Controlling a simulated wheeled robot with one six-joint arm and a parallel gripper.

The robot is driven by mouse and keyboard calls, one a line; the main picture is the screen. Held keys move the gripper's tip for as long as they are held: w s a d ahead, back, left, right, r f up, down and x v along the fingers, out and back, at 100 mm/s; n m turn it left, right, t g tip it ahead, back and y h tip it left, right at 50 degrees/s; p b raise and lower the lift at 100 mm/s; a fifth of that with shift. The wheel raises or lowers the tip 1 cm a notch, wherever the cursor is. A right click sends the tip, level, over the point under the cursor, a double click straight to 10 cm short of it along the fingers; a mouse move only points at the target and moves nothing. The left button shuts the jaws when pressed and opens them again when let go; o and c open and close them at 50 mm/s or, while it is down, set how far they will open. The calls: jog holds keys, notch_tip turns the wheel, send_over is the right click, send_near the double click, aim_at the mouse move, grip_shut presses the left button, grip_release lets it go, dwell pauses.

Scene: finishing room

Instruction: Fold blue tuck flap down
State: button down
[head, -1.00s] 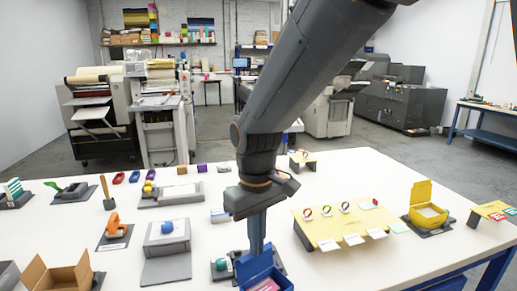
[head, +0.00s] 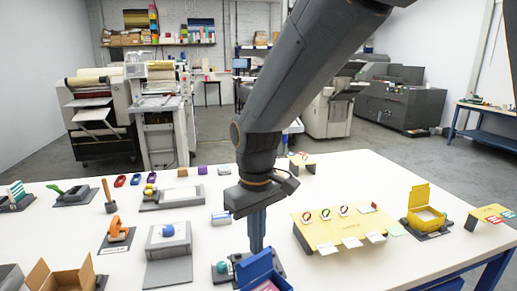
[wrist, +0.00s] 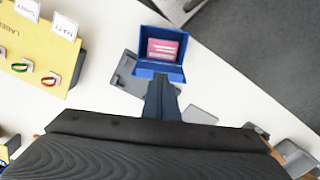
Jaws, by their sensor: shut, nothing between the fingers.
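The open blue box (head: 264,281) stands at the bottom centre of the head view, near the table's front edge. A raised blue flap (head: 252,267) stands at its far side. A pink packet with pale print (wrist: 163,49) lies inside the box (wrist: 183,73) in the wrist view. My gripper (head: 257,250) is shut and empty, pointing down just behind the raised flap. In the wrist view my gripper (wrist: 161,80) reaches close to the box's near edge. I cannot tell whether the fingertips touch the flap.
A grey base (wrist: 127,76) lies beside and under the box. A yellow board (head: 325,232) with coloured rings and white tags is to the right, with an open yellow box (head: 420,214) beyond it. An open cardboard box (head: 64,278) is at the left. White table shows between them.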

notch_tip(320, 180, up, 8)
jog(key=p, duration=0.7)
jog(key=shift+r, duration=0.15)
jog(key=s+d+f+m+b, duration=0.2)
jog(key=d+f+m+b, duration=0.1)
jog(key=d+f, duration=0.5)
jog(key=s+d+f+m+t+b, duration=0.1)
jog(key=s+d+f+m+b, duration=0.2)
jog(key=d, duration=0.9)
notch_tip(320, 180, down, 5)
jog(key=m+b, duration=0.1)
jog(key=b, duration=0.2)
jog(key=shift+f, duration=0.2)
